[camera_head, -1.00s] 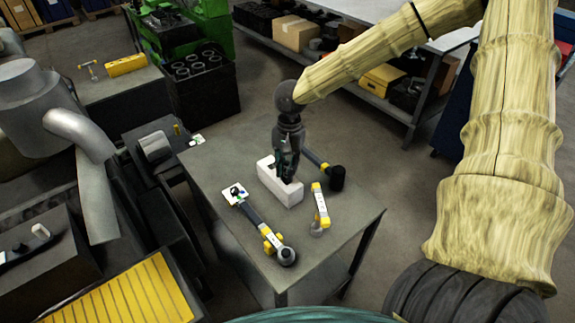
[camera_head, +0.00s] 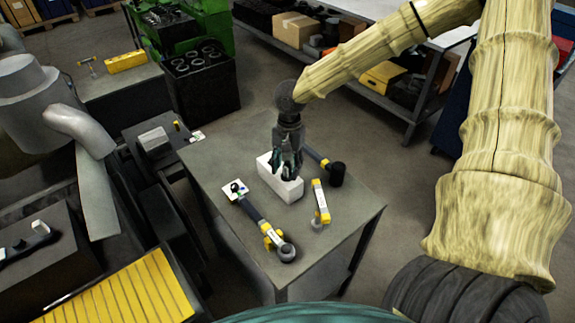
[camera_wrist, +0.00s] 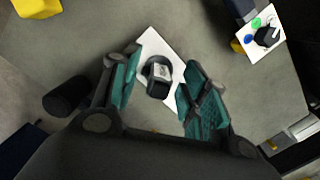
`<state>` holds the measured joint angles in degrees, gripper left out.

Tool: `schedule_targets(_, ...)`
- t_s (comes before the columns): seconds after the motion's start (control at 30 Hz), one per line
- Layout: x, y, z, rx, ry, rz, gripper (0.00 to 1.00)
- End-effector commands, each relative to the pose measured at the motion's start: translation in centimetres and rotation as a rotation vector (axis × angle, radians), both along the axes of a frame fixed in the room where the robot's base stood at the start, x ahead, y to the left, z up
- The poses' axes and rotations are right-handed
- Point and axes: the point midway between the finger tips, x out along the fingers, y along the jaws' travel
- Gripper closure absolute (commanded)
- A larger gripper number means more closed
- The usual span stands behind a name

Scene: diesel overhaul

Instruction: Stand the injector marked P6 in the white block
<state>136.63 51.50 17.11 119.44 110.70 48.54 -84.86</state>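The white block (camera_head: 283,190) stands on the grey table, and it also shows in the wrist view (camera_wrist: 165,45). A small injector-like part (camera_wrist: 158,78), dark with a pale marked face, shows end-on over the block in the wrist view. It appears to stand in the block; its mark is too small to read. My gripper (camera_head: 287,172) points down at the block. In the wrist view my gripper (camera_wrist: 160,78) has its teal-padded fingers spread on either side of the part, with gaps showing. The block's opening and the part's lower end are hidden.
A white card with coloured spots (camera_head: 235,188) lies left of the block. A black-and-yellow wrench-like tool (camera_head: 265,230) lies in front. A yellow-and-white tool (camera_head: 320,203) and a black-headed tool (camera_head: 336,173) lie at right. The table's front right (camera_head: 345,220) is clear.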

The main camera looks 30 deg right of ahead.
Motion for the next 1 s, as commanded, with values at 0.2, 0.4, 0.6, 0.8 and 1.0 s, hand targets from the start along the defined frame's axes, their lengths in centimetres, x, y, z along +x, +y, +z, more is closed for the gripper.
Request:
schedule_targets(0.2, 0.0, 0.0, 0.0, -0.001, 0.001, 0.000, 0.55)
schedule_targets(0.4, 0.2, -0.2, 1.6, 0.001, -0.003, 0.000, 0.55)
schedule_targets(0.6, 0.4, -0.5, 4.9, 0.001, -0.004, -0.002, 0.55)
schedule_targets(0.8, 0.7, -0.9, 8.5, 0.001, -0.004, 0.000, 0.55)
schedule_targets(1.0, 0.8, -1.2, 10.9, 0.000, -0.001, -0.001, 0.55)
